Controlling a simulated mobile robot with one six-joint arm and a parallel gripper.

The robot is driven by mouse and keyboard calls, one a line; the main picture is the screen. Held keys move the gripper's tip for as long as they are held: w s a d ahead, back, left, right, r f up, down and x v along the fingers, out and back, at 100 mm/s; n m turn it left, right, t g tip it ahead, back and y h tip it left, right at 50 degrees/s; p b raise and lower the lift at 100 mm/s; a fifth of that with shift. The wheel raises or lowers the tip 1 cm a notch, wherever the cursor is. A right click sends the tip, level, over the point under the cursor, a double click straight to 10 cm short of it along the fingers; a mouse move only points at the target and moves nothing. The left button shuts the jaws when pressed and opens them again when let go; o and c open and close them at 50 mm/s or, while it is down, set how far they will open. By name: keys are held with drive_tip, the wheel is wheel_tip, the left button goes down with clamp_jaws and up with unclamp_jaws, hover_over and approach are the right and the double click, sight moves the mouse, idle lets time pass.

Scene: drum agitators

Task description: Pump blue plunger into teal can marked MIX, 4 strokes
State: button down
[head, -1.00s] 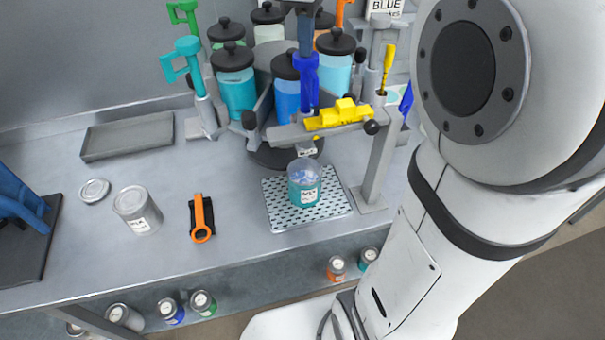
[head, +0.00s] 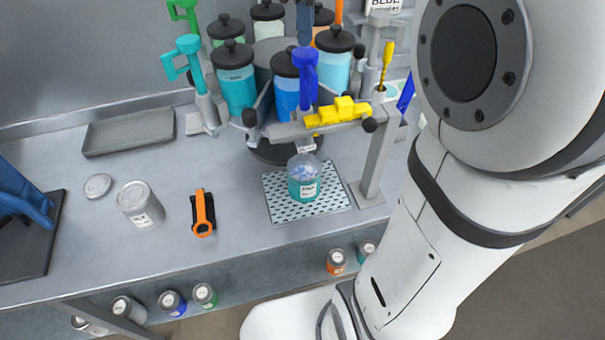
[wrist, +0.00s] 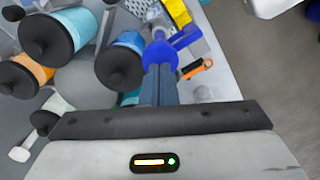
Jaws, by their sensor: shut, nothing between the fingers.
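The blue plunger (head: 306,62) stands upright in the arm of a grey stand, above the can. Its blue handle also shows in the wrist view (wrist: 159,54). The teal can (head: 301,188) stands upright on a perforated plate under the plunger; its upper part looks clear and bluish, and its label is too small to read surely. My gripper (head: 305,40) is shut and empty, pointing down just above the plunger's top. In the wrist view its fingers (wrist: 160,78) overlap the blue handle; whether they touch it I cannot tell.
A yellow latch piece (head: 338,112) sits on the stand arm. Lidded jars (head: 234,85) crowd behind the plunger. A teal tool (head: 189,60) stands at the left. Bench front is clear.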

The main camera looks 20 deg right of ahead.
sight(305, 52)
drive_tip(key=shift+f+b, duration=2.05)
drive_tip(key=shift+f, duration=1.05)
drive_tip(key=shift+r, duration=0.2)
wheel_tip(305, 52, up, 6)
drive_tip(key=p, duration=0.5)
drive_tip(key=shift+p, duration=0.4)
